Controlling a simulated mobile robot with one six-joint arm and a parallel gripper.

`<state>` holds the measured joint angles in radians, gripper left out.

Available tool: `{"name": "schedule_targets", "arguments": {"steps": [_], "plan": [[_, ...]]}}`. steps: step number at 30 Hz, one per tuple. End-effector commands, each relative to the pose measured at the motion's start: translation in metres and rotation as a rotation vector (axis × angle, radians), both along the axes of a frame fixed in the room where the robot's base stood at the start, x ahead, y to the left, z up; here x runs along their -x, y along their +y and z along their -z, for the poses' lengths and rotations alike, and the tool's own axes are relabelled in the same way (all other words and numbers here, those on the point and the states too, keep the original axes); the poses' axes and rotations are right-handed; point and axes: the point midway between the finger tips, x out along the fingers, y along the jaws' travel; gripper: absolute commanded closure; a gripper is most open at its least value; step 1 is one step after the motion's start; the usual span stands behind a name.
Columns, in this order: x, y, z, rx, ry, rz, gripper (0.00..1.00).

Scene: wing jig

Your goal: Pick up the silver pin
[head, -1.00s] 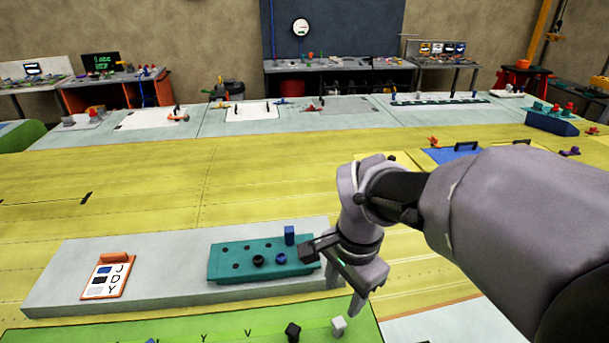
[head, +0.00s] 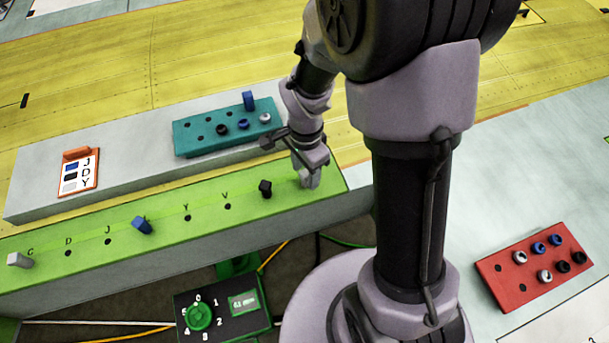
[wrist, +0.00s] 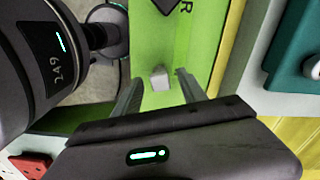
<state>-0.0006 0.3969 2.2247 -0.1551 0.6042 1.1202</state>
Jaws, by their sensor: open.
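A silver pin (wrist: 160,78) stands at the right end of the green board (head: 110,225), its pale top showing in the wrist view. My gripper (wrist: 160,88) is open, with one finger on each side of this pin in the picture; I see no contact. In the head view my gripper (head: 302,163) is low over the right end of the board and partly hides the pin. Another silver pin (head: 19,260) is at the board's left end, by the letter C.
A black pin (head: 265,187) stands just left of my gripper, and a blue pin (head: 142,225) farther left. Behind is a teal block (head: 190,150) with several pins and an orange-edged card (head: 78,172). A red block (head: 500,293) with rings lies at right.

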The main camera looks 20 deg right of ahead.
Motion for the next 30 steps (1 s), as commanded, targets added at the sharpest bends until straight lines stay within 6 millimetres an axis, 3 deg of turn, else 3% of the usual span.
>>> {"name": "schedule_targets", "arguments": {"steps": [2,8,16,26,30], "plan": [[0.0,0.0,0.009,0.0,0.001,0.001,0.51],[0.0,0.0,0.01,0.0,-0.001,0.001,0.51],[0.0,0.0,0.009,0.0,-0.001,0.0,1.0],[0.0,0.0,0.008,-0.001,-0.002,0.0,1.0],[-0.001,0.0,-0.003,0.0,-0.003,0.0,1.0]]}}
